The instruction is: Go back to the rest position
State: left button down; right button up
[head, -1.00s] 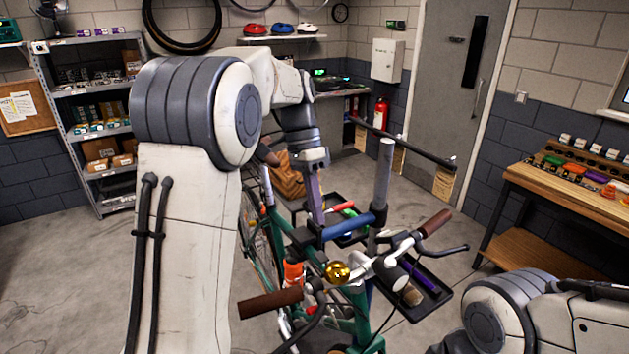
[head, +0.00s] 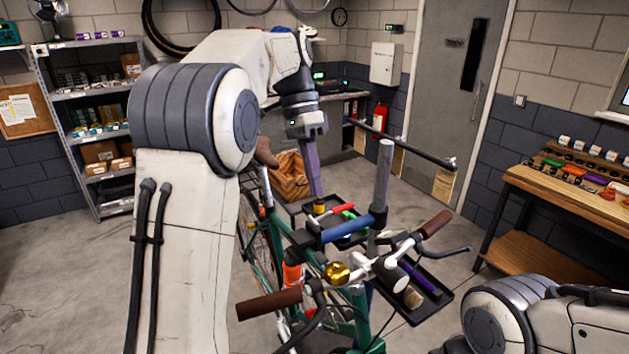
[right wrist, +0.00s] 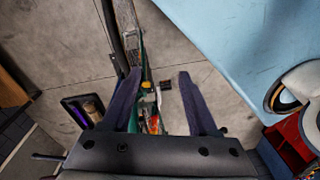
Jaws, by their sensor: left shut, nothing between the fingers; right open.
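My left arm rises at the left of the head view and bends over toward the back. Its gripper (head: 317,192) points down with its purple fingers shut and empty, above the black tool tray behind the handlebar. My right arm shows only in part at the lower right of the head view, and its gripper is outside that picture. In the right wrist view my right gripper (right wrist: 158,74) has its two dark fingers spread wide. Nothing is held between them; bike parts and the floor show beyond.
A green bike (head: 268,260) with a brown-gripped handlebar and brass bell (head: 337,273) is by the repair stand (head: 382,185). Its trays hold tools, close below my left gripper. A wooden bench (head: 540,190) stands at right, a shelf (head: 62,120) at back left. Open floor lies between.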

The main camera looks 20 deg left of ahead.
pick_arm(q)
jog(key=shift+y, duration=0.4)
jog(key=s+d+f+b, duration=0.1)
jog(key=d, duration=0.1)
jog(key=s+d+f+b, duration=0.1)
jog(key=d+f, duration=0.1)
jog(key=s+d+f+b, duration=0.1)
jog(key=d+f, duration=0.1)
jog(key=s+d+f+t+b, duration=0.1)
jog(key=s+d+f+b, duration=0.3)
jog(key=s+f, duration=0.6)
jog(key=s+d+f+t+y+b, duration=0.1)
jog(key=s+d+f+b, duration=0.3)
jog(key=s+f, duration=0.7)
jog(key=shift+s+d+f+t+y, duration=0.3)
jog(key=shift+d+f+t, duration=0.1)
jog(key=shift+d+f, duration=0.25)
jog(key=shift+a, duration=0.1)
